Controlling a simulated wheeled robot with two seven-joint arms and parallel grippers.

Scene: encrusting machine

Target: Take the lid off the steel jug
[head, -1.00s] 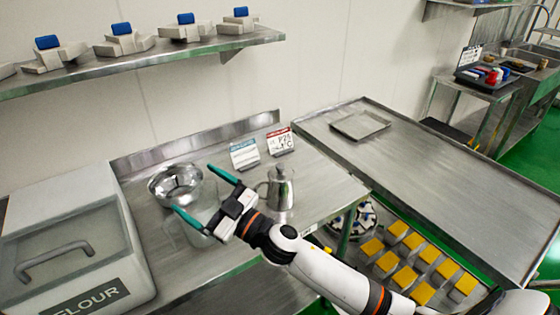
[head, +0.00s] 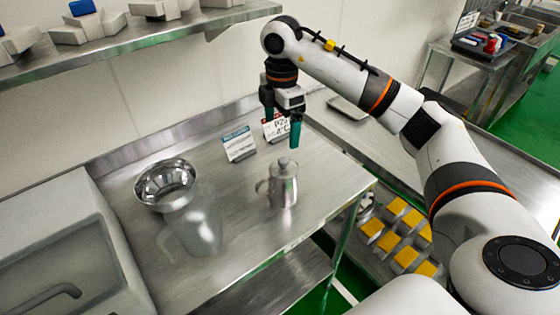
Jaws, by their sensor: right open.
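The steel jug (head: 284,188) stands upright on the steel table, with a handle on its left side. Its lid (head: 283,165), topped by a small knob, sits on the jug. My right gripper (head: 282,130) points straight down above the jug, a little way over the knob and apart from it. Its teal fingers are open and empty. My left gripper is out of view.
A steel bowl (head: 166,184) and a clear pitcher (head: 196,230) stand to the left of the jug. Two small sign cards, one blue-topped (head: 239,145) and one red-topped (head: 275,127), stand behind it. A flour bin (head: 55,240) fills the left. The table front is clear.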

